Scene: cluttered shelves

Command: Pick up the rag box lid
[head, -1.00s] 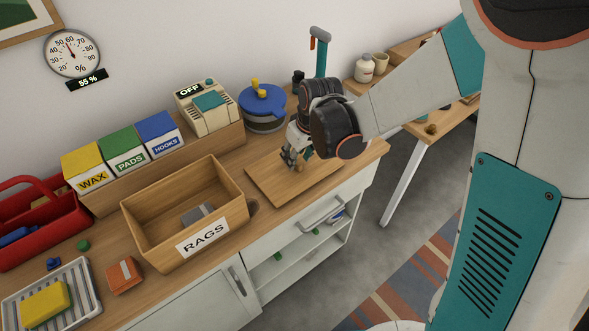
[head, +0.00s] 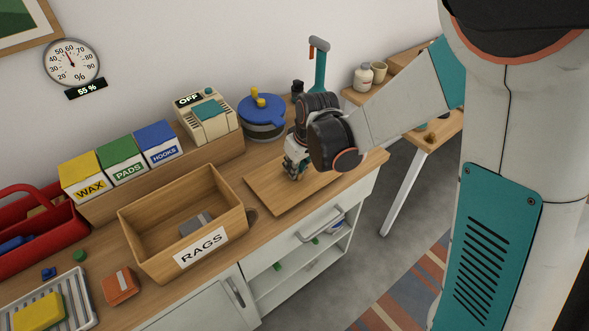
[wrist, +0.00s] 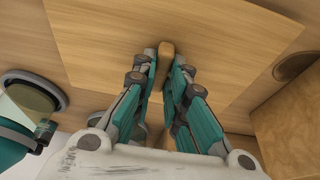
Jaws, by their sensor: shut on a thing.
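The rag box lid (head: 262,188) is a flat wooden board lying on the countertop, right of the open rag box (head: 168,262). My gripper (head: 292,172) is down over the lid in the head view, and my arm hides part of the lid. In the wrist view the lid (wrist: 110,40) spans the upper middle. There my gripper (wrist: 166,66) is shut on the lid's small wooden knob (wrist: 166,48), with a finger on each side. The lid looks flat on the counter; I cannot tell any gap under it.
The rag box holds a grey item (head: 196,223). A blue-lidded pot (head: 262,115) and a beige device (head: 207,115) stand behind. Wax, pads and hooks boxes (head: 122,160) line the back. A red tool carrier (head: 40,235) is at left.

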